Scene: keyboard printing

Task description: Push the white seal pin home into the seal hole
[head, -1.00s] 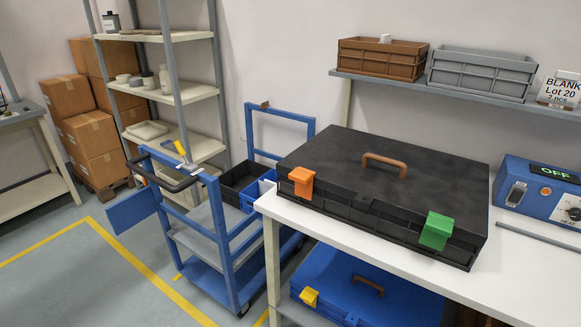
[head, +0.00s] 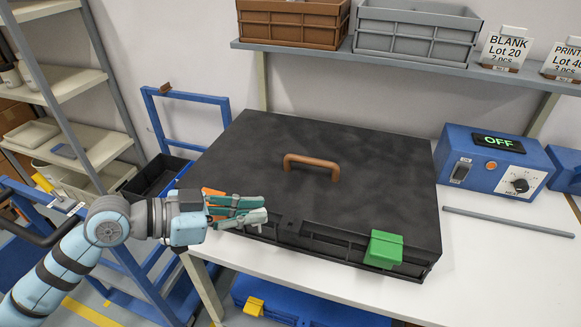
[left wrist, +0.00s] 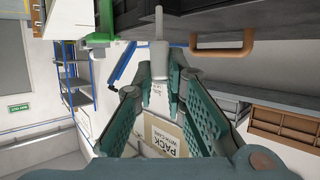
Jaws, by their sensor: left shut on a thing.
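The black case (head: 350,150) lies closed on the white table, with a brown handle (head: 312,163) on its lid and a green latch (head: 384,249) at the right of its front. An orange latch (head: 210,197) shows partly behind my left gripper (head: 250,209), which is at the case's front left edge. In the left wrist view, my left gripper (left wrist: 157,90) is shut on the white seal pin (left wrist: 158,50), which points towards the dark case. The seal hole cannot be made out. My right gripper is not in view.
A blue control box (head: 490,160) reading OFF and a grey rod (head: 505,222) are on the table to the right. A shelf (head: 400,67) with brown and grey crates stands behind. A blue cart (head: 120,262) stands left; the table front right of the case is clear.

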